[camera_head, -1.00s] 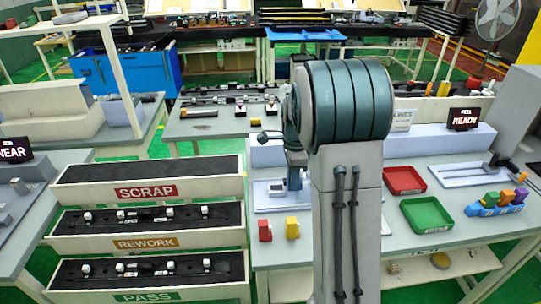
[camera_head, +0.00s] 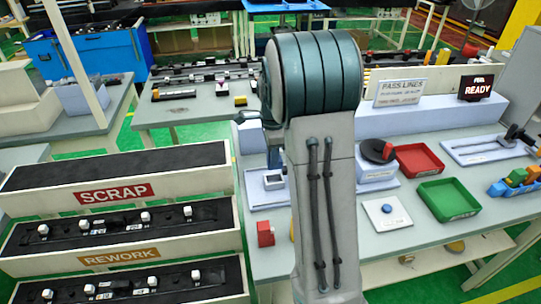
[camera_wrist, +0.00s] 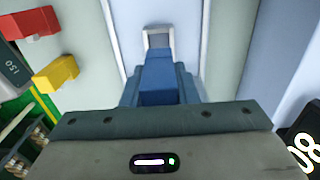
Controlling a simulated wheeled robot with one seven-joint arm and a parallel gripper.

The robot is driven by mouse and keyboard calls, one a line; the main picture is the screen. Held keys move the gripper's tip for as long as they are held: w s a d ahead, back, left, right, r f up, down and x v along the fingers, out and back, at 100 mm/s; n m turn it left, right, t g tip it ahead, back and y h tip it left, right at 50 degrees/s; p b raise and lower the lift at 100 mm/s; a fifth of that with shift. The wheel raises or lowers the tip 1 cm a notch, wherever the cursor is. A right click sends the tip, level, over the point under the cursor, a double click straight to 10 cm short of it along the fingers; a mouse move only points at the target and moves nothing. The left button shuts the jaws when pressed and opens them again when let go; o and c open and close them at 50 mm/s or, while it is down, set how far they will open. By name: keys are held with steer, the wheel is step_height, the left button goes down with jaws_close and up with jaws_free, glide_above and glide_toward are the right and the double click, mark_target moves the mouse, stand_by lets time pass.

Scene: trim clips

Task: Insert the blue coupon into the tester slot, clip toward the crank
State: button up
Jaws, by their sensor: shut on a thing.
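In the wrist view, my gripper (camera_wrist: 158,98) is shut on a blue piece (camera_wrist: 158,72), which I take to be the blue coupon. The piece points away from me toward a small pale rectangular frame with a grey opening (camera_wrist: 158,37). I cannot tell whether the piece touches the frame or where its clip is. In the head view, my arm hides most of the gripper. A pale fixture with a small square opening (camera_head: 272,182) stands beside it on the bench. I cannot tell which fixture is the tester.
A red tray (camera_head: 418,160) and a green tray (camera_head: 448,200) lie on the right of the bench. A red block (camera_head: 265,233) is near its front edge; a yellow block (camera_wrist: 56,73) shows in the wrist view. Scrap and rework racks are at left.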

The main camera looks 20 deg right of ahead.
mark_target(273, 168)
steer(key=shift+f, duration=0.15)
steer(key=shift+s+f+b, duration=0.1)
steer(key=shift+f+b, duration=1.9)
steer(key=shift+f, duration=0.65)
steer(key=shift+s+a+f+b, duration=0.15)
steer(key=shift+f+b, duration=0.4)
steer(key=shift+f, duration=0.4)
jaws_close()
steer(key=shift+f, duration=0.2)
